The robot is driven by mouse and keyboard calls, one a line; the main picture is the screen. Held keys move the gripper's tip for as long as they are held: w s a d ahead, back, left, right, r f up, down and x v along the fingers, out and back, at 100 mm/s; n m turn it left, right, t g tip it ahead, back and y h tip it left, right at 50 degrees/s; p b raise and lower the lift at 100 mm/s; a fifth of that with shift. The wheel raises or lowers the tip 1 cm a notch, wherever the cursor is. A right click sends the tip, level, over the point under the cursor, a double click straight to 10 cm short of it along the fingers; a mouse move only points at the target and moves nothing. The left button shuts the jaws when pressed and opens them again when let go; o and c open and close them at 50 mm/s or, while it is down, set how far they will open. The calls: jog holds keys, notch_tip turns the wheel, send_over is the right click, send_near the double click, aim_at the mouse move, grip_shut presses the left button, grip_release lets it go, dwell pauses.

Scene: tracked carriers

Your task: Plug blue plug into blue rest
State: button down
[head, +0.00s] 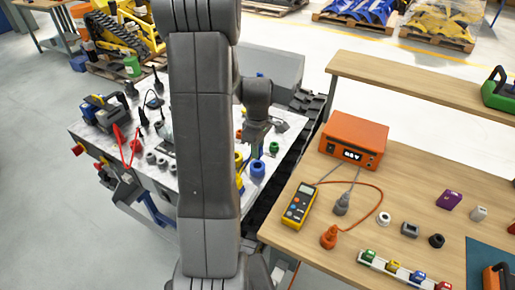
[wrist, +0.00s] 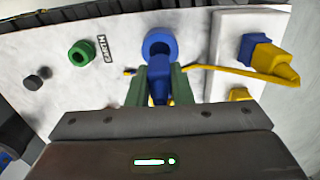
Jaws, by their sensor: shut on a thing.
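My gripper (wrist: 160,80) is shut on a blue plug (wrist: 158,95), held between its two green fingers in the wrist view. A round blue rest (wrist: 160,36) with a dark opening stands on the pale panel just beyond the plug. The plug's far end lines up with the opening's lower edge; I cannot tell whether it touches or enters. In the head view the blue rest (head: 257,169) is on the white bench top, and my gripper (head: 256,138) is just behind it; the plug is hard to make out there.
A green socket (wrist: 80,54) beside an EARTH label and dark knobs (wrist: 36,82) are left of the rest. A white box with a blue-and-yellow connector (wrist: 268,58) is close on the right. A wooden table (head: 430,165) with an orange unit (head: 353,140) stands to the right.

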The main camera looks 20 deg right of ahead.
jog(key=shift+f+b, duration=1.8)
jog(key=shift+f, duration=0.55)
jog(key=c, duration=1.2)
grip_release()
jog(key=shift+r, duration=0.15)
notch_tip(320, 180, up, 14)
jog(key=shift+f, duration=0.2)
jog(key=shift+f, duration=0.15)
notch_tip(320, 180, down, 13)
jog(key=shift+f, duration=0.2)
jog(key=shift+r+p, duration=0.25)
jog(key=shift+p, duration=0.05)
